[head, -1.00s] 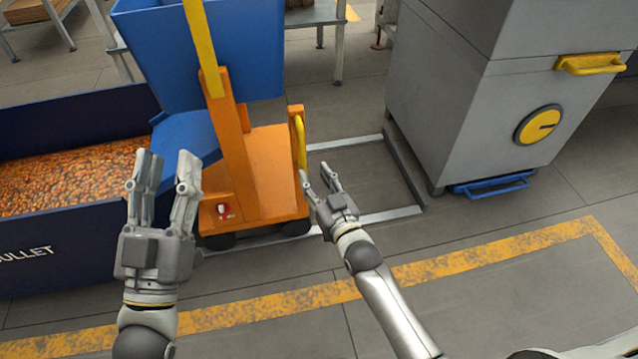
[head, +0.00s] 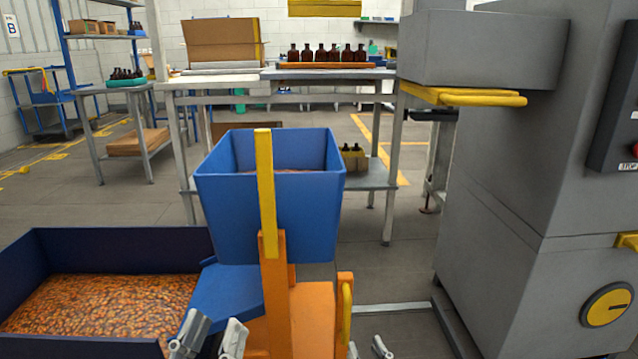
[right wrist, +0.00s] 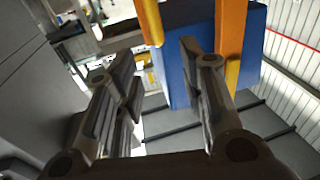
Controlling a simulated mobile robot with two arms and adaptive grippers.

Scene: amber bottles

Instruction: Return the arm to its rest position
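My left gripper (head: 208,338) shows at the bottom edge of the head view, in front of the blue chute of the orange cart. Its two fingers are apart with nothing between them. My right gripper (head: 368,349) shows only as fingertips at the bottom edge, right of the cart's yellow handle. In the right wrist view its fingers (right wrist: 160,92) are spread wide and empty. The orange frame and blue bin show beyond them. Both arms are otherwise out of the head view.
The orange cart (head: 312,318) with its blue bin (head: 318,220) stands in front. A dark blue crate (head: 110,240) of orange-brown pieces is at left. A grey machine (head: 500,200) stands at right. Amber bottles (head: 320,54) stand on a table behind. Floor (head: 395,265) is clear between cart and machine.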

